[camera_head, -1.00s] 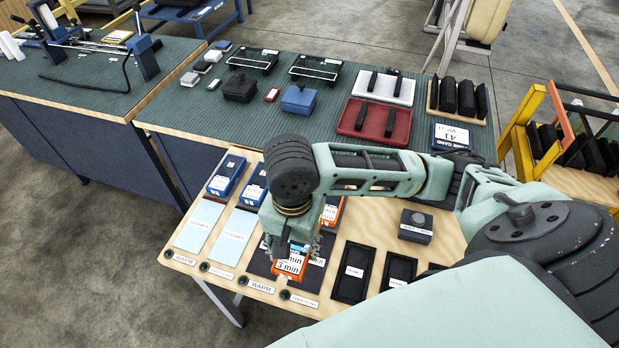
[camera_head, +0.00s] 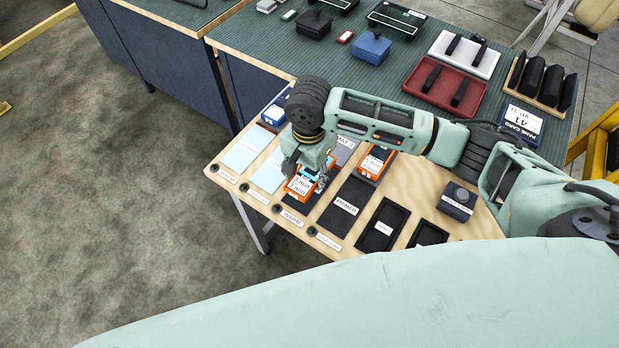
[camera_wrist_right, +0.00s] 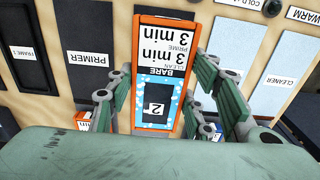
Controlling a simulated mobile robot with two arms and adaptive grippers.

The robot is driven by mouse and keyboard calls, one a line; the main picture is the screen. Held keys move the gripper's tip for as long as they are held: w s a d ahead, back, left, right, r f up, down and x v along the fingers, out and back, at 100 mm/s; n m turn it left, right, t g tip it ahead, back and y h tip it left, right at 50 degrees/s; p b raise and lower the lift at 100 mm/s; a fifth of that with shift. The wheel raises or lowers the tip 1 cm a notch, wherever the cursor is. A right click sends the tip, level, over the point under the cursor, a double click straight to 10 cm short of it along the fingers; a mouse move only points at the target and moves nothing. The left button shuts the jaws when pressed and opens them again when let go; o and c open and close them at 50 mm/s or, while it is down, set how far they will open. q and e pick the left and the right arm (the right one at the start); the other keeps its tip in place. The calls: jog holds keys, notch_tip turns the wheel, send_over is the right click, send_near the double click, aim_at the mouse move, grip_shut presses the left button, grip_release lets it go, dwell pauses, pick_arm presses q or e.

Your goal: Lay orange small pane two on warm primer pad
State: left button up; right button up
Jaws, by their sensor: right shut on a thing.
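My right gripper (camera_head: 314,178) is shut on an orange-framed small pane (camera_head: 301,188), marked "3 min" in the head view. In the right wrist view the pane (camera_wrist_right: 164,75) lies between the fingers (camera_wrist_right: 165,100); its label reads "BARE" and "2". The pane is over the dark warm primer pad (camera_head: 297,206), behind the label WARM, and hides much of it. I cannot tell whether the pane touches the pad. The other dark primer pad (camera_head: 357,189) lies bare beside it and shows in the right wrist view (camera_wrist_right: 88,25). My left gripper is out of view.
Two light blue cleaner pads (camera_head: 245,148) (camera_head: 268,177) lie to the left. Another orange pane (camera_head: 371,165) stands behind the primer pads. Black frame trays (camera_head: 394,216) and a dark block (camera_head: 458,196) are to the right. The green-topped bench (camera_head: 273,45) stands behind.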

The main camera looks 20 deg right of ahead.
aim_at(309, 174)
notch_tip(309, 174, down, 3)
jog(key=shift+s+r, duration=0.1)
jog(key=shift+r, duration=0.1)
jog(key=shift+f, duration=0.5)
jog(key=o, duration=1.4)
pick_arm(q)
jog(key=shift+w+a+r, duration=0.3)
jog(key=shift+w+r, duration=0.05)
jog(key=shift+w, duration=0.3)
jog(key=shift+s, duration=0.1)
pick_arm(e)
jog(key=shift+r, duration=0.25)
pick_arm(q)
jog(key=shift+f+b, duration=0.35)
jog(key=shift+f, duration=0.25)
pick_arm(e)
notch_tip(309, 174, up, 12)
jog(key=shift+f, duration=0.15)
